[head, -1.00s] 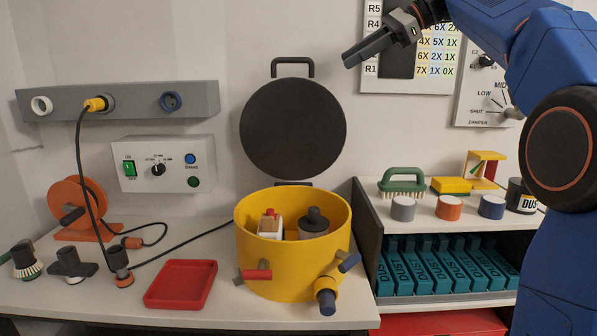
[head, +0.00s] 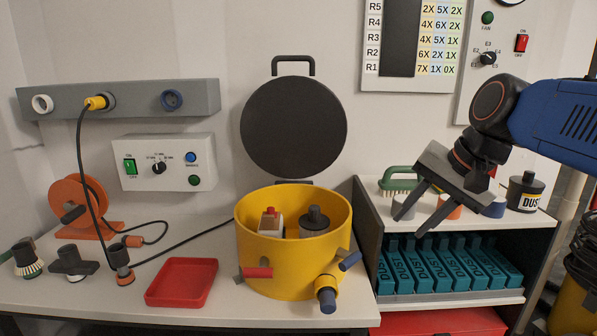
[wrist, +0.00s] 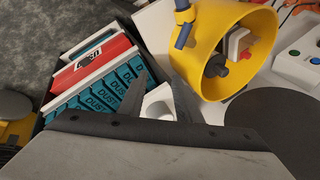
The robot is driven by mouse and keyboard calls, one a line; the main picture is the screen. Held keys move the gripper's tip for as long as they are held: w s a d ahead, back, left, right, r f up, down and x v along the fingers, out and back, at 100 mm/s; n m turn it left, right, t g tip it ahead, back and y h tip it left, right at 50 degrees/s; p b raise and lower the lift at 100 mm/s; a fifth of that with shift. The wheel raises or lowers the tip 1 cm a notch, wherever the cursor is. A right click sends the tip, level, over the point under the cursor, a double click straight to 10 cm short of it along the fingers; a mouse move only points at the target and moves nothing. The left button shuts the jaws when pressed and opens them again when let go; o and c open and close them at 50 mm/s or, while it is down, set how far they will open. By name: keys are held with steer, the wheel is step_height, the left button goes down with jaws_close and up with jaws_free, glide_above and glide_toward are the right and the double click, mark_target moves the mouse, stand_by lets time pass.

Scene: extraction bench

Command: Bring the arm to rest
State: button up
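My gripper (head: 420,212) hangs in the air in front of the right-hand shelf unit, its two dark fingers apart and pointing down and to the left. Nothing is between the fingers. My blue arm reaches in from the right edge of the head view. In the wrist view my gripper (wrist: 160,85) also shows its fingers spread, with the shelf and the yellow drum beyond.
The yellow drum (head: 255,270) stands on the bench with its dark round lid (head: 293,127) raised behind. A red tray (head: 181,283) lies to its left. The shelf unit (head: 367,240) holds several teal dust boxes (head: 465,268). A black dust pot (head: 525,190) stands on its top.

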steer(key=s+d+f+n+h, duration=0.1)
steer(key=s+d+f+n, duration=0.2)
steer(key=s+f, duration=0.4)
steer(key=s+d+f+n+h, duration=0.2)
steer(key=s+f, duration=0.5)
steer(key=f, duration=0.5)
steer(key=shift+d+n, duration=0.6)
steer(key=shift+n, duration=0.3)
